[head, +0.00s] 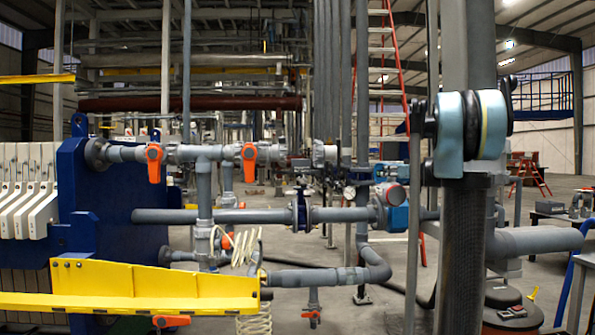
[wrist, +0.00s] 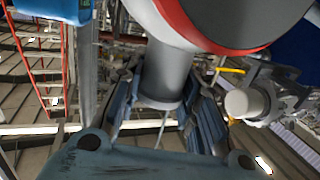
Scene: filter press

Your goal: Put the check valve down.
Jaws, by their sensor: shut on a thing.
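In the wrist view, my gripper (wrist: 172,95) is shut on a grey cylindrical end of a larger grey body with a red band, which I take to be the check valve (wrist: 175,65). The blue-grey fingers sit on either side of the cylinder. The valve's body runs up out of the top of the picture, so its far end is hidden. No support shows directly under it.
Grey piping with orange-handled valves (head: 154,163) crosses the middle of the head view. A yellow beam (head: 150,288) and the blue press frame (head: 100,210) stand at left. A dark table (head: 548,217) with small items is at right. Open floor shows beyond the pipes.

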